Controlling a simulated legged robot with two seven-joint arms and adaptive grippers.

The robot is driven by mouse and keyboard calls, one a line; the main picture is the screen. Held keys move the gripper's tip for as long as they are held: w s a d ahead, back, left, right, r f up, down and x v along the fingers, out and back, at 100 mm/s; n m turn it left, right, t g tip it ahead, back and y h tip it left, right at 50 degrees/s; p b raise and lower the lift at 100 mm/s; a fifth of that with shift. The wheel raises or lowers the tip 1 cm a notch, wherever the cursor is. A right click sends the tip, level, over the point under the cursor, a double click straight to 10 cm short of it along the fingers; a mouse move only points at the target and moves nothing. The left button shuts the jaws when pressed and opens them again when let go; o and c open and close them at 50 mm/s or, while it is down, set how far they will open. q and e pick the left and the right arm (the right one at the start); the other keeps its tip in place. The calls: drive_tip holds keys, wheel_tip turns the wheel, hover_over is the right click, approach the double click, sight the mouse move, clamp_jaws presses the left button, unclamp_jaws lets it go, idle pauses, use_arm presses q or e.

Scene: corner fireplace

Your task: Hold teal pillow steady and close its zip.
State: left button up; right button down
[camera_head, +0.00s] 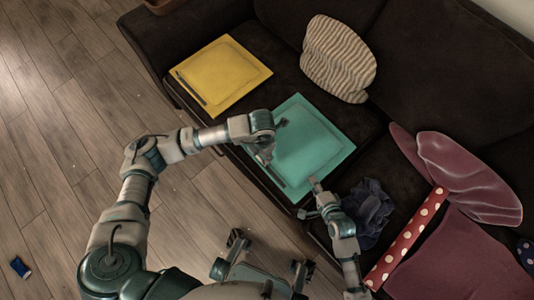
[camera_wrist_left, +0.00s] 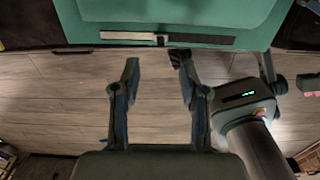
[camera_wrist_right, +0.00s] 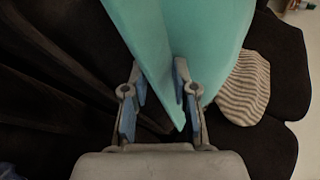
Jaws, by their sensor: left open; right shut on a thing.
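The teal pillow (camera_head: 318,140) lies on the front of the sofa seat. Its zip (camera_wrist_left: 185,40) runs along the near edge in the left wrist view, light on the left and dark on the right, with a small dark slider (camera_wrist_left: 160,39) between. My left gripper (camera_wrist_left: 158,65) is open and empty, its fingers pointing toward the zip and apart from it. In the head view my left gripper (camera_head: 268,155) partly hides the pillow's left edge. My right gripper (camera_head: 315,186) is shut on the pillow's near corner; the right wrist view shows that teal corner (camera_wrist_right: 172,95) between its fingers.
A yellow pillow (camera_head: 225,72) lies to the left on the sofa (camera_head: 400,75). A striped cushion (camera_head: 338,58) lies behind. A dark blue cloth (camera_head: 368,212) is beside my right gripper, with maroon cushions (camera_head: 470,180) farther right. Wooden floor (camera_head: 60,130) is open in front.

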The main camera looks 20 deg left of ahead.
sight(263, 161)
use_arm(q)
wheel_tip(263, 161, down, 8)
drive_tip(key=shift+f, duration=0.1)
clamp_jaws()
